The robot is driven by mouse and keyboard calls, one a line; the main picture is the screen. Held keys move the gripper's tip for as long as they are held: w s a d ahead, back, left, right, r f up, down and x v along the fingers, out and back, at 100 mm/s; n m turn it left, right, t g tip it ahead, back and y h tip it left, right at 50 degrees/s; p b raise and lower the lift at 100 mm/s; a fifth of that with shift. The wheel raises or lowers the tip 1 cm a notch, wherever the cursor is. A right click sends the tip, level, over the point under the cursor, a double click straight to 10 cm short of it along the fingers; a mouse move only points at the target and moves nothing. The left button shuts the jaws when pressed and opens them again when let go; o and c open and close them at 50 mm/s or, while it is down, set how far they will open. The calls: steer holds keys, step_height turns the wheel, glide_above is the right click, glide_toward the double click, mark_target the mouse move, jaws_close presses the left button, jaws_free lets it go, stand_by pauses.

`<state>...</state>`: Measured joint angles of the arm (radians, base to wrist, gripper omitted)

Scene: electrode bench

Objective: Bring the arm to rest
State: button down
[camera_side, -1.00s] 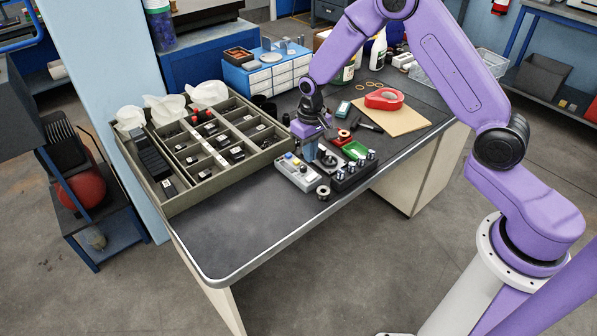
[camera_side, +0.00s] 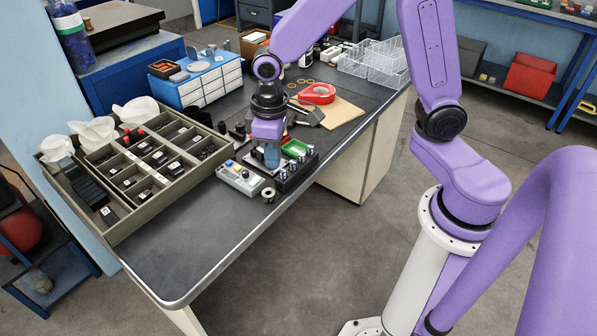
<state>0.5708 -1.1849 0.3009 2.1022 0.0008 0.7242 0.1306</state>
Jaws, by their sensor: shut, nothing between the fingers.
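My gripper (camera_side: 271,160) points down over the work area on the dark bench (camera_side: 195,237). It is shut and empty, and its fingertips are close to a black block with several metal-topped posts (camera_side: 298,170). My arm arches above the bench from the right. A grey box with blue and yellow knobs (camera_side: 240,178) lies just left of the block. A small green tray (camera_side: 294,149) lies behind the block. Whether the fingertips touch anything is too small to tell.
A compartment tray (camera_side: 118,226) with small parts stands at left. A blue and white drawer unit (camera_side: 205,87), a red tape roll (camera_side: 318,93) and clear bins (camera_side: 375,65) stand behind. The bench's front left part is clear.

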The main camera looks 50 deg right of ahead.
steer(key=s+d+r+n, duration=0.2)
steer(key=s+r+n, duration=0.1)
steer(key=s, duration=0.7)
steer(key=s+d+r+n, duration=0.3)
steer(key=s+n, duration=0.1)
steer(key=s, duration=0.6)
steer(key=shift+s+d, duration=0.3)
